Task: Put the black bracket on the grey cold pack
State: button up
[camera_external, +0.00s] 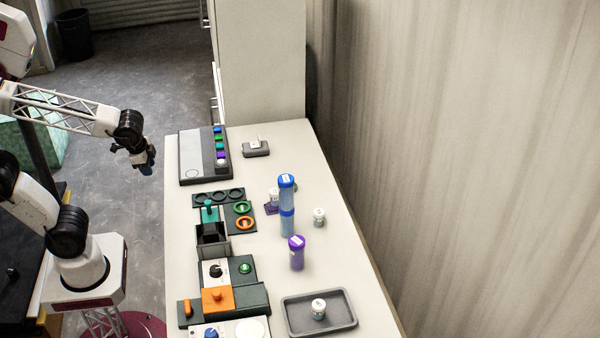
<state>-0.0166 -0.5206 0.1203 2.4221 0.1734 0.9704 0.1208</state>
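My gripper (146,166) hangs over the floor to the left of the table, apart from everything on it. Its fingers are small and dark with a bluish patch, so I cannot tell whether they are open or hold anything. I cannot pick out the black bracket for sure; a black open-topped box (212,243) stands at the table's left middle. I cannot identify the grey cold pack for sure either. A small grey block (262,152) with a white upright piece lies at the far end of the table.
A grey tray (345,326) holding a white-capped jar (318,309) lies at the near right. Blue stacked tubes (287,205) and a purple tube (297,254) stand mid-table. A dark panel (195,160) with coloured buttons lies at the far left. The table's right side is mostly clear.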

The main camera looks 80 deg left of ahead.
jog(key=s+d+n+h, duration=0.1)
jog(key=s+d+n, duration=0.1)
jog(key=s, duration=0.4)
jog(key=shift+d+f+t+h, duration=0.35)
jog(key=shift+d+t+h, duration=0.05)
jog(key=shift+d, duration=0.35)
dwell(0.6)
